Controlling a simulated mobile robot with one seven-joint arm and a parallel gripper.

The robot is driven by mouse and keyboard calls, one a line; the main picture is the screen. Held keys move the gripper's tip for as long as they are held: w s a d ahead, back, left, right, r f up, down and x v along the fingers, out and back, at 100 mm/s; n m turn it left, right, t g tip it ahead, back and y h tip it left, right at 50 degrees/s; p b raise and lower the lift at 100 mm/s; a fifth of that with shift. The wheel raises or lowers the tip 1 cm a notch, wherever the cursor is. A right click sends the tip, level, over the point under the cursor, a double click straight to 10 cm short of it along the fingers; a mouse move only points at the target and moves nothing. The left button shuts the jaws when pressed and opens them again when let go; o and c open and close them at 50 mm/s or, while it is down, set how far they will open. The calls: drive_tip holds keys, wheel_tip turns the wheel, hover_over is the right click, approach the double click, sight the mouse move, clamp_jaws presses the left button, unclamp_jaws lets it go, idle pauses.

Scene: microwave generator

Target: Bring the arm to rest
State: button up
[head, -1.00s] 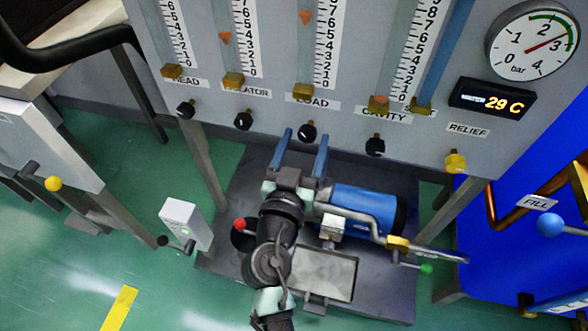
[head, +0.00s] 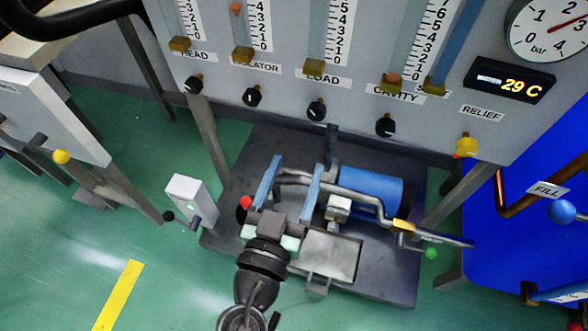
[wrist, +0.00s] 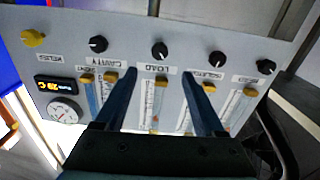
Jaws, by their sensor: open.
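My gripper (head: 290,184) is open and empty in the head view. Its two blue fingers point up the picture, toward the panel, above the dark base plate (head: 380,290) with the blue motor (head: 370,193). The wrist view also shows my gripper (wrist: 160,78), with the fingers apart and nothing between them. Beyond the fingers is the grey panel (wrist: 200,55) with its gauges, upside down in that view. The fingers cover part of the pump's pipework in the head view. I cannot tell exactly how far the gripper is from the panel.
The grey panel carries several black knobs (head: 316,110) and a yellow RELIEF knob (head: 466,145). A small white box (head: 192,201) with a lever stands left of my gripper. A blue tank (head: 530,230) is at right. Green floor (head: 60,250) is clear at lower left.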

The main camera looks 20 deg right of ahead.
drive_tip(key=w+a+r+t+y+p, duration=0.15)
drive_tip(key=w+r, duration=0.25)
drive_tip(key=r, duration=0.9)
drive_tip(key=w+r+t+y, duration=0.1)
drive_tip(key=w+r+t, duration=0.2)
drive_tip(key=r, duration=1)
drive_tip(key=s+a+r+n+t+y, duration=0.2)
drive_tip(key=s+r+t, duration=0.1)
drive_tip(key=r, duration=0.5)
drive_tip(key=s+a+r+n+t+y, duration=0.2)
drive_tip(key=a+r+y, duration=0.1)
drive_tip(key=r, duration=0.4)
drive_tip(key=s+a+r+n+t+y, duration=0.2)
drive_tip(key=s+r+t, duration=0.1)
drive_tip(key=r, duration=0.5)
wheel_tip(320, 180, up, 38)
drive_tip(key=p, duration=3.8)
drive_tip(key=shift+s+a+r+p, duration=0.15)
drive_tip(key=shift+s+a+p, duration=0.05)
drive_tip(key=shift+s+p, duration=0.1)
drive_tip(key=shift+y, duration=0.25)
